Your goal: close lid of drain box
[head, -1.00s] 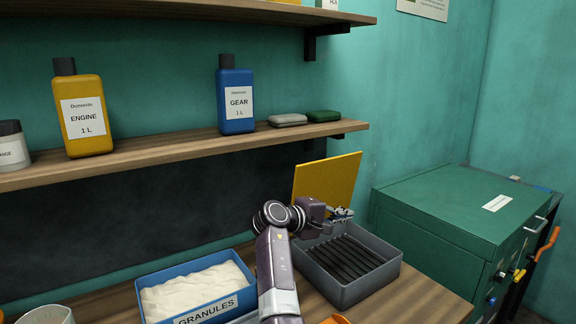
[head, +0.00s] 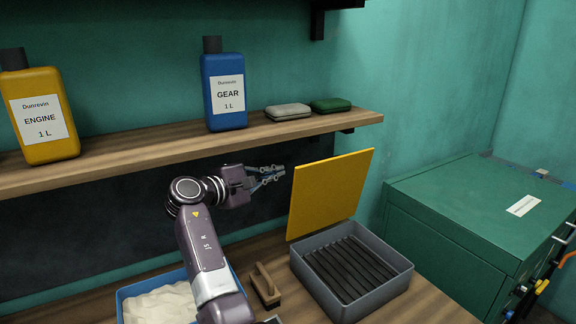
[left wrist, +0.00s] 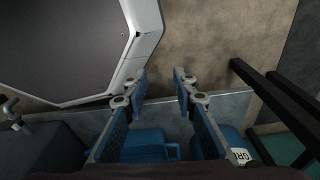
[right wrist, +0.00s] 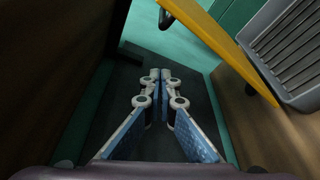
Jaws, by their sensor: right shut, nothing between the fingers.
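The grey drain box (head: 312,283) with dark slats sits on the bench at right in the head view. Its yellow lid (head: 330,195) stands open, tilted up along the box's back-left side. The box (right wrist: 303,97) and the lid's edge (right wrist: 228,45) also show at upper right in the right wrist view. My right gripper (head: 280,174) is just left of the lid, near its upper part, pointing right and apparently apart from it. Its fingertips (right wrist: 160,74) are together and empty. My left gripper (left wrist: 159,75) is open and empty, over the floor and away from the box.
A blue granules tub (head: 238,282) and a wooden-handled brush (head: 265,287) lie left of the box. A shelf (head: 285,131) with bottles overhangs behind my right arm. A green cabinet (head: 455,220) stands at right.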

